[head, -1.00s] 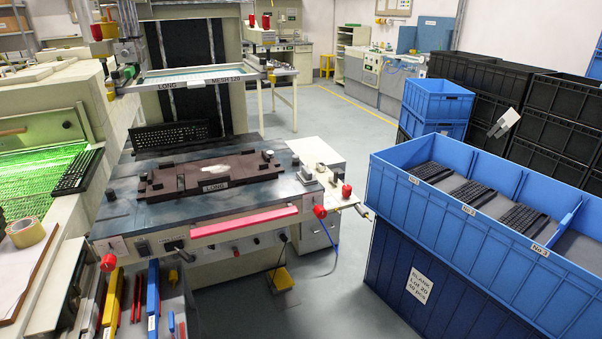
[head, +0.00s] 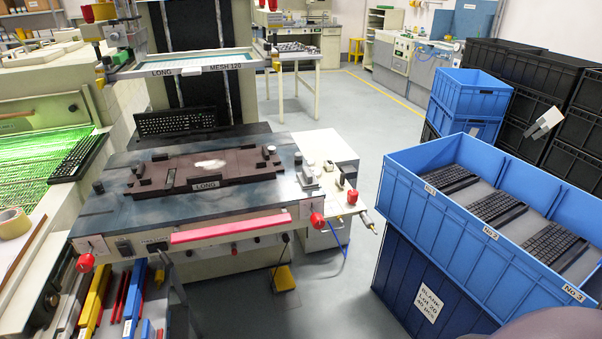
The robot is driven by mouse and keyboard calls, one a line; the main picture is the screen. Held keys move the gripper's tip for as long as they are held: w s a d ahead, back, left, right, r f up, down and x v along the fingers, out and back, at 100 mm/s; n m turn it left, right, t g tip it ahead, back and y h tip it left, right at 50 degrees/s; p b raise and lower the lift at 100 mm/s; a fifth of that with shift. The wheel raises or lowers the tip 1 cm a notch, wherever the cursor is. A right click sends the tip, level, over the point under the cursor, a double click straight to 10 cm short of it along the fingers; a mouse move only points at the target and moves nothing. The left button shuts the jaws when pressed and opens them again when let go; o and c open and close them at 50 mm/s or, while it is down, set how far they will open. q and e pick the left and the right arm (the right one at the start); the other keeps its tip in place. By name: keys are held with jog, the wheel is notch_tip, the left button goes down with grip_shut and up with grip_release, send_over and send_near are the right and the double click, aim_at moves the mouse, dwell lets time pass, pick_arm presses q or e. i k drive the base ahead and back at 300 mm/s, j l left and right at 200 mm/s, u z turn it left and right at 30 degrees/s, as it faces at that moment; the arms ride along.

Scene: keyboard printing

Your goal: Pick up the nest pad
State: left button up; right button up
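The nest pad appears to be the dark maroon-brown plate (head: 235,172) lying flat on the dark work table of the printing machine in the head view. It has a LONG label on its front edge, small raised blocks along its edges and a whitish patch near its middle. Nothing of mine touches it. A rounded dark mauve shape at the bottom right corner may be part of my arm.
A framed screen (head: 185,70) marked LONG MESH 120 sits above and behind the plate. A black keyboard (head: 175,122) stands behind it. A red bar (head: 230,228) runs along the table front. A blue divided crate (head: 410,200) with keyboards stands at right, with floor between.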

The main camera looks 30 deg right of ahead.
aim_at(307, 179)
jog(key=i+l+u, duration=0.15)
jog(key=l, duration=0.3)
jog(key=i+l+u, duration=0.15)
jog(key=l, duration=0.25)
jog(key=i+l, duration=0.1)
jog(key=l, duration=0.25)
jog(key=i+l+u, duration=0.1)
jog(key=l, duration=0.2)
jog(key=i+l, duration=0.1)
jog(key=l, duration=0.25)
jog(key=u, duration=0.05)
